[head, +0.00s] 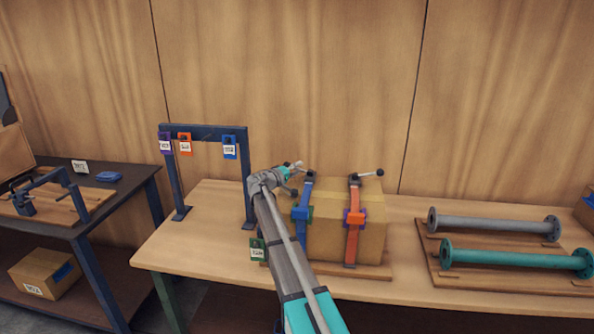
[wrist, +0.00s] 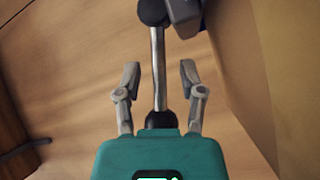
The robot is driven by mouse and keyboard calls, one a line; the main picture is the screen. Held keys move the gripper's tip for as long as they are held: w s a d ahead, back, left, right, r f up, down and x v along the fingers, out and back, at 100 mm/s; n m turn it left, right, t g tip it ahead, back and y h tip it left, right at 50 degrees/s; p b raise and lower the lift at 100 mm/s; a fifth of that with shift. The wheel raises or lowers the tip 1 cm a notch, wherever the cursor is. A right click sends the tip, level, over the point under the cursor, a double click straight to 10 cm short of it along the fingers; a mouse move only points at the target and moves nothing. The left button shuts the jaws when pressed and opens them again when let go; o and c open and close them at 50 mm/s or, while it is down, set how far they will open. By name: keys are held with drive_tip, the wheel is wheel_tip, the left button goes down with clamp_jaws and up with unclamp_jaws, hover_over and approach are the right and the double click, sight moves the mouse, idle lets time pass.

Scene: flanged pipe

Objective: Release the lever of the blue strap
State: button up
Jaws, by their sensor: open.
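The blue strap (head: 306,194) runs over the left part of a cardboard box (head: 334,240), with a dark lever pivot (head: 311,174) on top. My gripper (head: 299,166) is at the upper left of that pivot in the head view. In the wrist view my gripper (wrist: 159,74) is open. A metal lever rod (wrist: 158,60) runs between its fingers, with gaps on both sides. The rod's black knob (wrist: 160,119) is close to the teal palm, and its other end meets a dark pivot at the top. My arm hides part of the box's left side.
An orange strap (head: 352,240) with its own lever (head: 369,174) lies close on the right. A blue rack (head: 205,132) with coloured tags stands left of my arm. Two flanged pipes (head: 495,223) lie on a board at right. A dark bench (head: 90,190) is at far left.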

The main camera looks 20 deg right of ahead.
drive_tip(key=shift+c, duration=0.3)
clamp_jaws()
drive_tip(key=shift+a, duration=0.2)
drive_tip(key=shift+d+r+p, duration=0.1)
drive_tip(key=shift+d+p, duration=0.05)
drive_tip(key=shift+p, duration=0.15)
